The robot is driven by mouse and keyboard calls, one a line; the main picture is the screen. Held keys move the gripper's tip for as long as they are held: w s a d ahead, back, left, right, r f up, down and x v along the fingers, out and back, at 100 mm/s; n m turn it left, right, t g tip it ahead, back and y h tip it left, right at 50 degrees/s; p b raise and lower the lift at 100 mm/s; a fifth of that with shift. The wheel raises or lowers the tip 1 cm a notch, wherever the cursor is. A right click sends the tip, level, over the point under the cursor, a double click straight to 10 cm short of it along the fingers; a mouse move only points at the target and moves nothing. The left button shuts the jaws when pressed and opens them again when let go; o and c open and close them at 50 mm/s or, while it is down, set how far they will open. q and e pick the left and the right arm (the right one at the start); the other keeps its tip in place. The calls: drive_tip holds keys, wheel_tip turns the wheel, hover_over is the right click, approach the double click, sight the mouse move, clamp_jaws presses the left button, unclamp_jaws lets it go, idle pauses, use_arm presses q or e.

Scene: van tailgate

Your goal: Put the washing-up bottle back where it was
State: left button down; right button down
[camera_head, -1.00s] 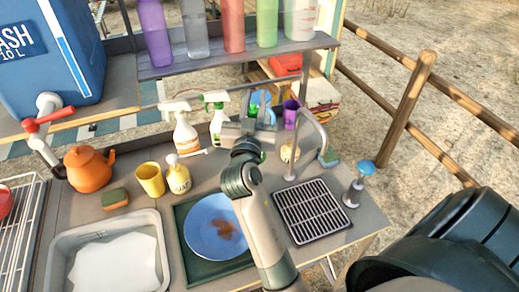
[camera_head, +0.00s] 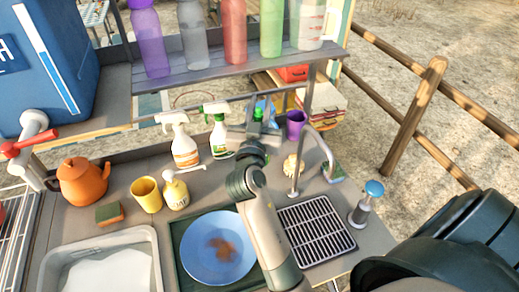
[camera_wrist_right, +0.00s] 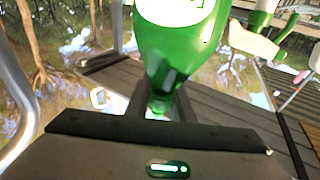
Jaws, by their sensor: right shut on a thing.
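My right gripper (camera_head: 252,132) is at the back of the counter, right of two spray bottles. In the right wrist view its jaws are shut on a translucent green bottle (camera_wrist_right: 170,55) with a white label, which I take to be the washing-up bottle. They hold it at its narrow end, and its wider body runs up out of the picture. In the head view only a little green (camera_head: 258,114) shows behind the gripper, which hides most of the bottle. I cannot tell whether it touches the counter. My left gripper is not in view.
Close left stand an orange-labelled spray bottle (camera_head: 184,150) and a green-topped one (camera_head: 219,138). A blue plate (camera_head: 217,248) lies in front. A shelf (camera_head: 230,68) with several bottles is behind.

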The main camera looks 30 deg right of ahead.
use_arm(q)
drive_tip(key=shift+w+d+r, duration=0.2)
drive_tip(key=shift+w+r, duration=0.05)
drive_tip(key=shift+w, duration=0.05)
use_arm(e)
drive_tip(key=shift+f, duration=2.35)
use_arm(q)
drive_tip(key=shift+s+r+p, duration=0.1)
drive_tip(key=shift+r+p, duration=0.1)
drive_tip(key=shift+p, duration=0.2)
use_arm(e)
wheel_tip(320, 180, down, 4)
drive_tip(key=shift+r, duration=0.15)
drive_tip(key=c, duration=1.5)
unclamp_jaws()
drive_tip(key=shift+c, duration=0.2)
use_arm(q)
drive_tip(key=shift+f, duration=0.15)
